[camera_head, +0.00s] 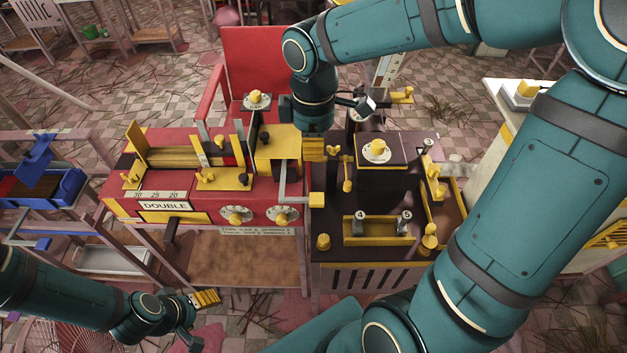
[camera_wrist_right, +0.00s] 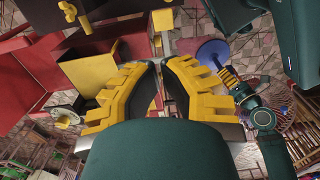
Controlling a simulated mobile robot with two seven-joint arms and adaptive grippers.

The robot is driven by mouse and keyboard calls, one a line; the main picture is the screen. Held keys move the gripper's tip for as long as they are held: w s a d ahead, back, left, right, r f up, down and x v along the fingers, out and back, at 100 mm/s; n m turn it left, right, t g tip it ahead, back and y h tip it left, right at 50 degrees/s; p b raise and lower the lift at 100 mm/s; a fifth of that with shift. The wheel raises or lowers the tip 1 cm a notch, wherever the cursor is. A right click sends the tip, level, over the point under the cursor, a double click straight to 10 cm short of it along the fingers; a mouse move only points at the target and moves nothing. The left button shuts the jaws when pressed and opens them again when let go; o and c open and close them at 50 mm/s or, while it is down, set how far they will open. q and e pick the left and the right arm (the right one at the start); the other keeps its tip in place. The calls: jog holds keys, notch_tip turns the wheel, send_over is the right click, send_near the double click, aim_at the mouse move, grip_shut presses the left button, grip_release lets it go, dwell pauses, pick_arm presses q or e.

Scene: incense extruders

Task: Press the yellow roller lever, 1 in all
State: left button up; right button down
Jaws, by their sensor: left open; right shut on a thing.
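A grey bent rod with a yellow block at its end, apparently the yellow roller lever (camera_head: 316,200), sticks out from the right end of the red machine (camera_head: 190,215) marked DOUBLE. My right gripper (camera_head: 314,157) points down above the block in the head view. In the right wrist view its ribbed yellow fingers (camera_wrist_right: 163,65) are close together, with a yellow block (camera_wrist_right: 163,19) beyond the tips. What lies between the fingers is hidden. My left gripper (camera_head: 203,318) is open and low at the front left, apart from the machine.
A dark stand (camera_head: 345,248) with yellow knobs and a small yellow-edged tray is right of the lever. A yellow housing (camera_head: 277,142) stands close on the left. A blue bin (camera_head: 65,190) is at far left. A white cabinet (camera_head: 503,100) is at the right.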

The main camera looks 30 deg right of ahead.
aim_at(314, 197)
jog(key=shift+s, duration=0.15)
notch_tip(314, 197, down, 14)
jog(key=b, duration=0.4)
jog(key=shift+a, duration=0.1)
dwell(0.4)
jog(key=f+b, duration=0.1)
jog(key=f, duration=0.1)
jog(key=f+b, duration=0.1)
jog(key=f, duration=0.1)
jog(key=shift+s+a+f+b, duration=0.1)
jog(key=shift+s+b, duration=0.15)
jog(key=shift+b, duration=0.1)
